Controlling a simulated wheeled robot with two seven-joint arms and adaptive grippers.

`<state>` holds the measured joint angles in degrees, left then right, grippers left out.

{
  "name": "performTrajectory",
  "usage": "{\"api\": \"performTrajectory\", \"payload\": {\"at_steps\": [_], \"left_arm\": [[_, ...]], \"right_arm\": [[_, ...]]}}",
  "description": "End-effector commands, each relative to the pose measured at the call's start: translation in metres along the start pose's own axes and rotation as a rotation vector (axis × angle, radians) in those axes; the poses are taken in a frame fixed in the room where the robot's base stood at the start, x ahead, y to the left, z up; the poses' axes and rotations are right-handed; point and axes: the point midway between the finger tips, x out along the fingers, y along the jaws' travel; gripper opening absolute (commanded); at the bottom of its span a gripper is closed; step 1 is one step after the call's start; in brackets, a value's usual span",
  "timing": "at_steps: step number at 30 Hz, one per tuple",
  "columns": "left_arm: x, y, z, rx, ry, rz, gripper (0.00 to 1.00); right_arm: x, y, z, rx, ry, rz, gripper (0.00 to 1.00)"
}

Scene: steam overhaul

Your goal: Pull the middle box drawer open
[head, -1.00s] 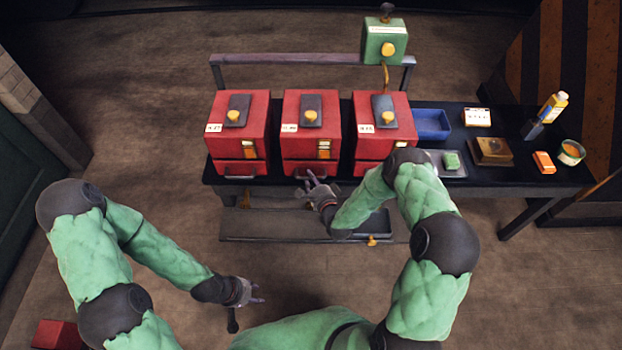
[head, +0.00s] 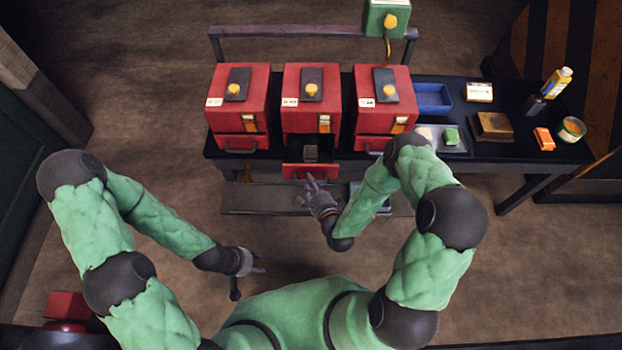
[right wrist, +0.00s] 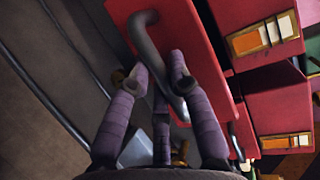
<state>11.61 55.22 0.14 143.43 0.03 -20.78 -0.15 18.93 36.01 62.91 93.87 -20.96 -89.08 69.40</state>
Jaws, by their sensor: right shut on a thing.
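The middle red box (head: 300,113) stands between two similar boxes on the black bench. Its drawer (head: 295,170) is pulled out well past the box front, with a small grey thing (head: 311,154) inside. My right gripper (head: 311,181) is at the drawer front. In the right wrist view the right gripper (right wrist: 157,72) is shut on the grey bar handle (right wrist: 146,45) of the red drawer front (right wrist: 185,35). My left gripper (head: 253,264) hangs empty over the floor at lower left, away from the boxes; its finger spacing is unclear.
The left red box (head: 222,113) and right red box (head: 398,118) have shut drawers. A lower shelf (head: 260,199) lies below the bench.

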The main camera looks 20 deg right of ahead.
Motion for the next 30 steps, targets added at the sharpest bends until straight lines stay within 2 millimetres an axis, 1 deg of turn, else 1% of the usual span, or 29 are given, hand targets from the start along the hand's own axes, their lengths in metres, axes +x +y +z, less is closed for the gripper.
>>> {"api": "performTrajectory", "payload": {"at_steps": [1, 2, 3, 4, 13, 17, 20, 23, 27, 30], "left_arm": [[0.000, 0.000, 0.000, 0.000, 0.000, 0.000, 0.40], [0.000, 0.000, 0.000, 0.000, 0.000, 0.000, 0.40], [0.000, 0.000, 0.000, 0.000, 0.000, 0.000, 0.40], [0.000, 0.000, 0.000, 0.000, 0.000, 0.000, 0.40], [0.000, 0.000, 0.000, 0.000, 0.000, 0.000, 0.40], [0.000, 0.000, 0.000, 0.000, 0.000, 0.000, 0.40], [0.000, 0.000, 0.000, 0.000, 0.000, 0.000, 0.40], [0.000, 0.000, 0.000, 0.000, 0.000, 0.000, 0.40], [0.000, 0.000, 0.000, 0.000, 0.000, 0.000, 0.40], [0.000, 0.000, 0.000, 0.000, 0.000, 0.000, 0.40]], "right_arm": [[0.000, 0.001, 0.000, 0.001, -0.001, 0.003, 0.23], [0.000, 0.001, 0.000, 0.001, -0.001, 0.003, 0.32], [0.000, 0.001, 0.000, 0.001, 0.000, 0.003, 0.43], [0.000, 0.001, 0.000, 0.001, 0.000, 0.003, 0.46], [0.000, 0.000, 0.000, 0.001, 0.000, 0.001, 0.46], [-0.007, 0.000, -0.001, 0.001, 0.000, 0.002, 0.46], [-0.020, 0.001, -0.001, 0.002, 0.002, 0.003, 0.46], [-0.039, 0.001, -0.002, 0.003, 0.004, 0.004, 0.46], [-0.069, 0.001, -0.002, 0.004, 0.005, 0.005, 0.46], [-0.087, 0.001, -0.002, 0.003, 0.004, 0.004, 0.46]]}}
